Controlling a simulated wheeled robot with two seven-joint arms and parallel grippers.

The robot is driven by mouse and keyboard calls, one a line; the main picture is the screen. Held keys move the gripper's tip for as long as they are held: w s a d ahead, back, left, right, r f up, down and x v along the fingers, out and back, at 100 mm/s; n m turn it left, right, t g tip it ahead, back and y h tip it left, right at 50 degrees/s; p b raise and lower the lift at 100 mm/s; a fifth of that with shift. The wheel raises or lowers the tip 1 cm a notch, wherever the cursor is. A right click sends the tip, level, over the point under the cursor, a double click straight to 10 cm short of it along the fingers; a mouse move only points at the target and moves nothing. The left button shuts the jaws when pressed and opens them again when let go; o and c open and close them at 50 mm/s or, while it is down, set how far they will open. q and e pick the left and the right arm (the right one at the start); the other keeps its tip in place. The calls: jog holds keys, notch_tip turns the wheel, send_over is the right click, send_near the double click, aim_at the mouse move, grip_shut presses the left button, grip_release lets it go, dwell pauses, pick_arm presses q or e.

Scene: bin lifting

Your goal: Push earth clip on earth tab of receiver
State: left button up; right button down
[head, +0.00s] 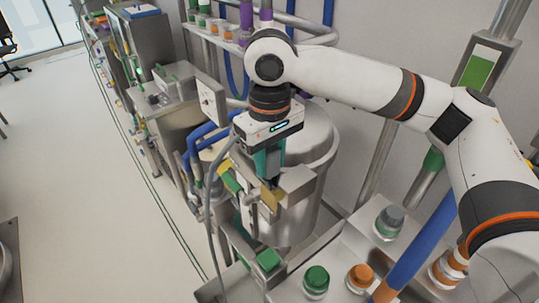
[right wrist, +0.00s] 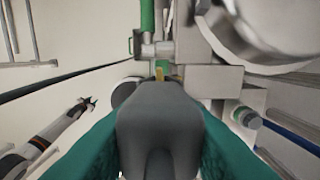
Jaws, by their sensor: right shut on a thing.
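My right gripper (head: 268,182) points down in front of the steel vessel (head: 302,140), which I take to be the receiver. Its teal fingers are shut on a dark grey piece, the earth clip (right wrist: 160,125), which fills the space between them in the right wrist view. A yellow-brass piece (head: 271,197) shows at the fingertips beside a steel block; I take it for the earth tab. Its yellow tip (right wrist: 159,73) shows just beyond the clip. Whether clip and tab touch is hidden. My left gripper (right wrist: 87,104) is small and far off in the right wrist view.
A steel panel with green (head: 316,280) and orange (head: 360,277) knobs stands at the front right. Blue pipes (head: 203,133) and steel fittings crowd the vessel's left side. A grey cable (head: 208,205) hangs beside my right gripper.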

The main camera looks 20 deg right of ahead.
aim_at(270, 175)
jog(key=shift+s+f, duration=0.1)
jog(key=shift+f, duration=0.95)
jog(key=shift+f, duration=1.1)
dwell(0.8)
jog(key=c, duration=1)
grip_release()
jog(key=shift+o, duration=0.2)
jog(key=shift+r, duration=0.1)
